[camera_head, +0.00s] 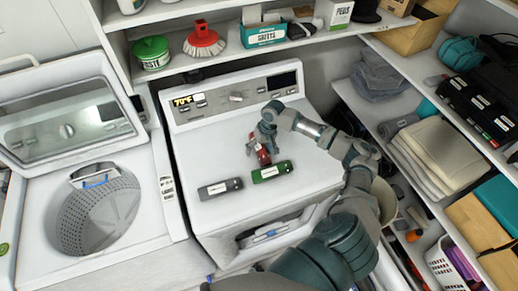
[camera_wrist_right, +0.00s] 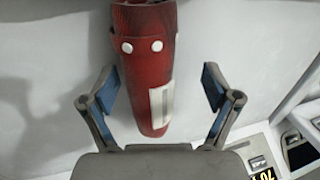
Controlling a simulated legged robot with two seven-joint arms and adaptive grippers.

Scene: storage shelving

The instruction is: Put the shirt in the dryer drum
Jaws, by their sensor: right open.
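The white dryer (camera_head: 225,140) stands in the middle of the head view, its panel at the back. A handle (camera_head: 270,235) shows on its front; I cannot see into its drum. My right gripper (camera_head: 259,147) is over the dryer top, open, its fingers on either side of a red cylinder (camera_head: 263,157). In the wrist view the red cylinder (camera_wrist_right: 152,85) lies between the open fingers (camera_wrist_right: 160,88), with gaps on both sides. I cannot pick out a shirt for certain; a grey folded cloth (camera_head: 379,76) lies on the right shelf. My left gripper is not in view.
Shelves with boxes and folded towels (camera_head: 440,150) stand at right; another shelf (camera_head: 180,65) runs behind.

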